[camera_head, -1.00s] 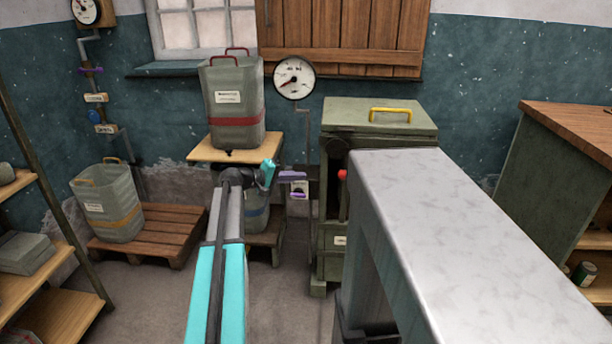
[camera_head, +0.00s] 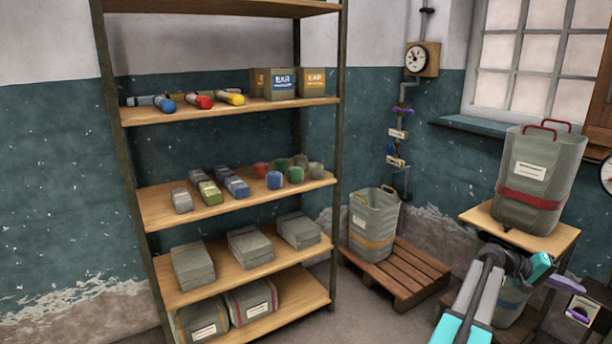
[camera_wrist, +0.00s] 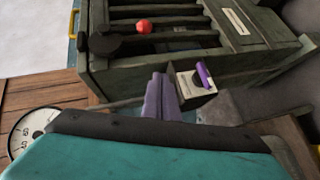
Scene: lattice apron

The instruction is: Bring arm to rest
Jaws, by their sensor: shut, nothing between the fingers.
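My arm shows at the lower right of the head view, with cyan and grey links. My gripper (camera_head: 566,283) is at its end, its purple fingers pointing right, beside the stand with the red-banded bin. In the wrist view the purple fingers of my gripper (camera_wrist: 161,97) lie together, with nothing between them. A small pale box with a purple lever (camera_wrist: 204,76) shows just beyond the fingertips; whether they touch it I cannot tell. The purple lever also shows in the head view (camera_head: 577,315), just below the fingers.
A green cabinet (camera_wrist: 130,71) with a red knob (camera_wrist: 144,26) is close to my gripper. A red-banded bin (camera_head: 533,170) stands on a wooden stand (camera_head: 482,218). A yellow-banded bin (camera_head: 372,225) stands on a pallet (camera_head: 418,270). A stocked shelf rack (camera_head: 150,205) fills the left.

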